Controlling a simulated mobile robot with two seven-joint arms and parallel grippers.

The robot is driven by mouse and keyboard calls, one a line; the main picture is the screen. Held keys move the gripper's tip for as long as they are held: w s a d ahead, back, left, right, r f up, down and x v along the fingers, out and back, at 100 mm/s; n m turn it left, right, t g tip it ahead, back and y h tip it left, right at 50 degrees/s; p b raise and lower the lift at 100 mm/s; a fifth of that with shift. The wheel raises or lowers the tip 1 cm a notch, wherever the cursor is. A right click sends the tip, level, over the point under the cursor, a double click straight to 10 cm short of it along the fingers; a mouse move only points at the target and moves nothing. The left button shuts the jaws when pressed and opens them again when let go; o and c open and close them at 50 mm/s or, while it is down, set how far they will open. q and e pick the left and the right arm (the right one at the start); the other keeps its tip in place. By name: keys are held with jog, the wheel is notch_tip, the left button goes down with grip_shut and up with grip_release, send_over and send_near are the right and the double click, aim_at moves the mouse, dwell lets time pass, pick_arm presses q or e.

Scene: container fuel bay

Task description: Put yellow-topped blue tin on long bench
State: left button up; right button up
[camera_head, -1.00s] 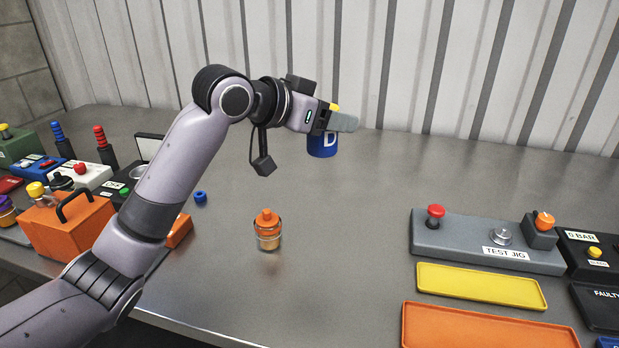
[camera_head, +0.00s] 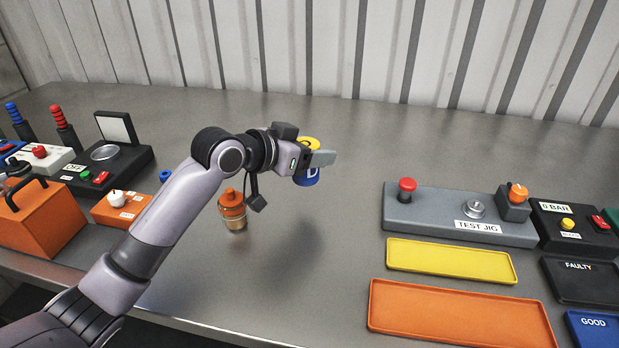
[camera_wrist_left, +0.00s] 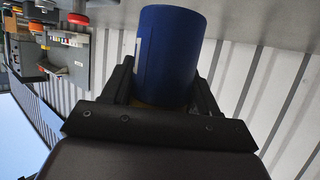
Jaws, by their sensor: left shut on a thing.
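My left gripper (camera_head: 318,158) is shut on the yellow-topped blue tin (camera_head: 308,178), which is marked with a letter D. Its yellow top shows above the fingers and its blue side below them. In the left wrist view the tin's blue body (camera_wrist_left: 168,55) sits between the fingers, and its top is hidden by the gripper. The tin appears to be held above the long grey bench (camera_head: 330,240), with a shadow on the bench below. My right gripper is not in view.
An orange-capped jar (camera_head: 234,212) stands near the left forearm. The grey test jig (camera_head: 440,218), a yellow tray (camera_head: 450,260) and an orange tray (camera_head: 455,315) lie to the right. An orange toolbox (camera_head: 45,220) stands at left. The middle of the bench is clear.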

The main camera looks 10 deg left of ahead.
aim_at(310, 179)
pick_arm(q)
jog(key=shift+f, duration=3.35)
jog(key=shift+f, duration=0.15)
jog(key=o, duration=1.2)
jog(key=shift+c, duration=0.2)
jog(key=shift+r, duration=0.2)
jog(key=v, duration=1.2)
jog(key=shift+f, duration=0.15)
